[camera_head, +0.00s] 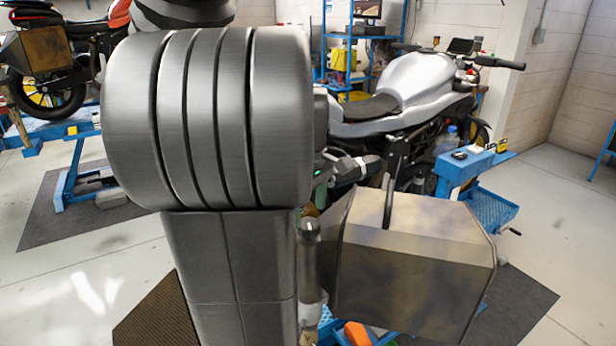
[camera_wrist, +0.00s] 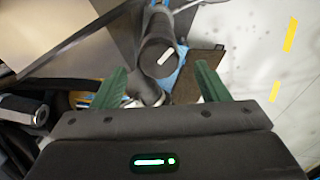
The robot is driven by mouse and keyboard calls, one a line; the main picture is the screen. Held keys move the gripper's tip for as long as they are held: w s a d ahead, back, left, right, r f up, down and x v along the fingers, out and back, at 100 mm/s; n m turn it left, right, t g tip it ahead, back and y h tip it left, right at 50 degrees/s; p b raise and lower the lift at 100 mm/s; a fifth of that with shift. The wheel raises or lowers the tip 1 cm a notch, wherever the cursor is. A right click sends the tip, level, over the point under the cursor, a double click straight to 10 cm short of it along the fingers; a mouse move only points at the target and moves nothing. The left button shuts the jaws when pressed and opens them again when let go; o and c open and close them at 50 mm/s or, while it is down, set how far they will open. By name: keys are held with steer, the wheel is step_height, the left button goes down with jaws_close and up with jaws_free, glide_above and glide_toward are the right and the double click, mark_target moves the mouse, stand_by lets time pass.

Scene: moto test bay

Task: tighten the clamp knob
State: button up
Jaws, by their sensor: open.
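In the wrist view, a dark round knob-like cylinder (camera_wrist: 158,46) with a short white mark on its end face appears between and beyond my two green fingertips. I take it for the clamp knob. My gripper (camera_wrist: 161,68) is open, and a gap shows on both sides of the cylinder. I see no contact, but the depth between them is hard to judge. In the head view my arm hides most of the gripper. I cannot make out the knob there for certain.
A large metal case (camera_head: 410,275) stands close to my arm, at the right front. The silver motorcycle (camera_head: 400,90) is behind it on a blue stand (camera_head: 465,165). A second motorcycle is at the far left. Open floor (camera_head: 565,200) lies to the right.

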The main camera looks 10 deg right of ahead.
step_height(320, 180, up, 10)
steer(key=shift+r, duration=0.15)
stand_by(0.3)
step_height(320, 180, down, 14)
steer(key=shift+f, duration=0.1)
steer(key=shift+n, duration=0.6)
steer(key=shift+r, duration=0.2)
